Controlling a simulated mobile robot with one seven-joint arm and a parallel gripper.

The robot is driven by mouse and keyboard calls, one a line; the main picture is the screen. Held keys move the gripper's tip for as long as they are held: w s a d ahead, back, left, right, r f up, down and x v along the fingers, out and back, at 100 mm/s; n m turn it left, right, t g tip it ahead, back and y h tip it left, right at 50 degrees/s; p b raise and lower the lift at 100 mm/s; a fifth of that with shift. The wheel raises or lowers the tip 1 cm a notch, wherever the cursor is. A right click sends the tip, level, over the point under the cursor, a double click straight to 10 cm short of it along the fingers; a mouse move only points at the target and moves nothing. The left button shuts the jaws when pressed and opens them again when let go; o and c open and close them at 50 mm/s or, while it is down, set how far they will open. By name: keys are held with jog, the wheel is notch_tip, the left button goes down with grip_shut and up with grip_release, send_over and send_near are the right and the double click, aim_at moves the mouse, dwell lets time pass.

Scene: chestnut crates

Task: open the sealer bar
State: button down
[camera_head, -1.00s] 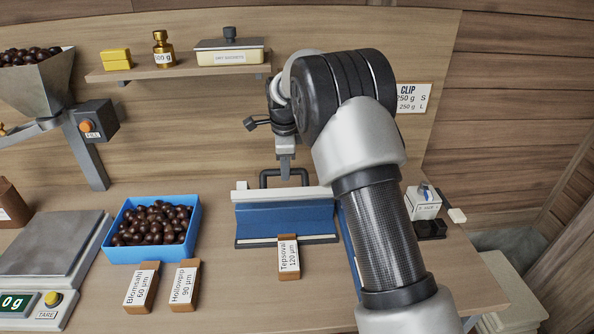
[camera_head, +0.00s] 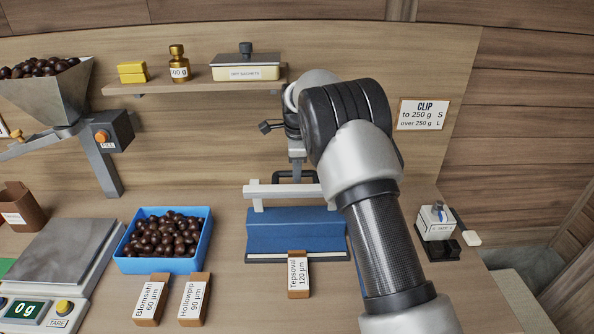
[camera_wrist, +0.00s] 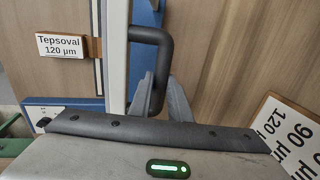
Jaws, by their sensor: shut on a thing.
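The sealer has a blue body (camera_head: 292,230) on the table at the middle of the head view, with a white sealer bar (camera_head: 275,190) raised above it and a clear gap between them. A black U-shaped handle (camera_head: 280,177) is fixed to the bar. My gripper (camera_head: 297,170) is shut on this handle, partly hidden by my arm. In the wrist view, my gripper's fingers (camera_wrist: 162,88) stand on both sides of the handle (camera_wrist: 152,37), beside the long white bar (camera_wrist: 116,60). The bar's right end is hidden behind my arm in the head view.
A tag reading Tepsoval 120 µm (camera_head: 298,275) stands before the sealer. A blue tray of chestnuts (camera_head: 165,265) and a scale (camera_head: 65,260) lie left. A shelf (camera_head: 200,85) hangs behind. A small white device (camera_head: 436,222) stands right. Free tabletop lies between tray and sealer.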

jog(key=shift+s+d+f, duration=0.1)
jog(key=shift+s+f, duration=0.1)
jog(key=shift+f, duration=0.2)
jog(key=c, duration=1.8)
grip_release()
jog(key=shift+o, duration=0.8)
jog(key=shift+w, duration=0.2)
jog(key=shift+r, duration=0.15)
jog(key=shift+r, duration=0.2)
jog(key=v, duration=1.7)
jog(key=shift+c, duration=0.5)
